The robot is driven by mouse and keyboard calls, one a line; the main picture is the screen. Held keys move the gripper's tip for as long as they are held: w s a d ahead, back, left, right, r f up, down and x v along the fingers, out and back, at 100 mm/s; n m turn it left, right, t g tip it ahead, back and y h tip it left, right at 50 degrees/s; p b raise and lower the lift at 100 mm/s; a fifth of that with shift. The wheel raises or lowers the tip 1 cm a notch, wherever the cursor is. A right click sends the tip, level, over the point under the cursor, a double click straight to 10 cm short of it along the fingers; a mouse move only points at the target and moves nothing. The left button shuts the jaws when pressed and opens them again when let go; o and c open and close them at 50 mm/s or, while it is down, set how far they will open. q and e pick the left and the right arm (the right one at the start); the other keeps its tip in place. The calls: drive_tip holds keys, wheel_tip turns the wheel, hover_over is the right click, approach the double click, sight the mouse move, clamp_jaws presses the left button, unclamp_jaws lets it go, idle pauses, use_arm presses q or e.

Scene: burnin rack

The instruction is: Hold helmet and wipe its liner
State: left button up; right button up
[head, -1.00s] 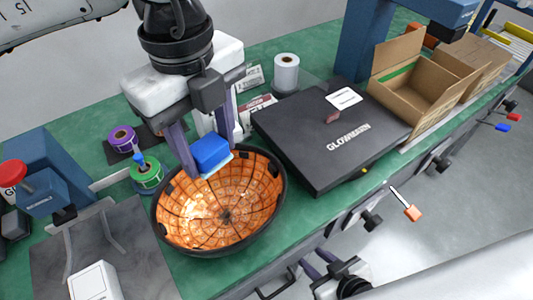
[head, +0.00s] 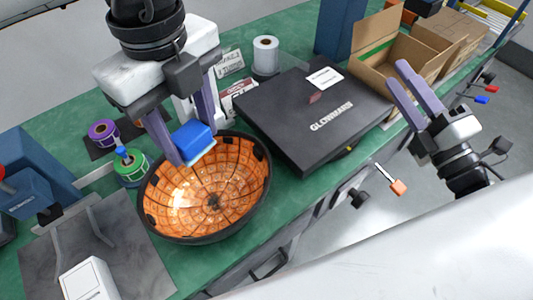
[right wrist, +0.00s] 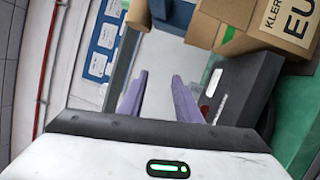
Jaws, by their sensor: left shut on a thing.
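The helmet (head: 257,196) lies upside down on the green bench, a black shell with an orange, gridded liner (head: 212,190) facing up. My left gripper (head: 196,147) is shut on a blue sponge (head: 192,134) with a pale underside, over the back part of the helmet's opening. I cannot tell whether the sponge touches the liner. My right gripper (head: 398,77) is open and empty, to the right of the black case and well away from the helmet. Its spread purple fingers also show in the right wrist view (right wrist: 159,78).
A black case (head: 295,130) lies right of the helmet, with an open cardboard box (head: 395,55) behind. Green (head: 131,168) and purple (head: 102,130) rolls and a grey plate (head: 125,235) are left. A white roll (head: 266,55) stands behind. Handles stick out from the bench front.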

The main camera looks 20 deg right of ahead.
drive_tip(key=a+r+n+y, duration=0.6)
drive_tip(key=r, duration=0.3)
drive_tip(key=a+r+n+y, duration=0.6)
drive_tip(key=r, duration=0.2)
drive_tip(key=s+a+r+n+g+y, duration=0.1)
drive_tip(key=s+a+n+g+y, duration=0.25)
drive_tip(key=a+g, duration=0.45)
drive_tip(key=s+a+r+n+g+y, duration=0.1)
drive_tip(key=s+a+n+g+y, duration=0.3)
drive_tip(key=a+g, duration=0.4)
drive_tip(key=s+a+f+n+g+h, duration=0.35)
drive_tip(key=s+a+g, duration=0.25)
drive_tip(key=a, duration=0.3)
drive_tip(key=m+t+h, duration=0.3)
drive_tip(key=m+h, duration=1.2)
drive_tip(key=h, duration=0.1)
approach(261, 192)
drive_tip(key=shift+y, duration=0.3)
drive_tip(key=f, duration=0.7)
drive_tip(key=w+f, duration=0.1)
drive_tip(key=f, duration=0.3)
drive_tip(key=shift+a, duration=0.25)
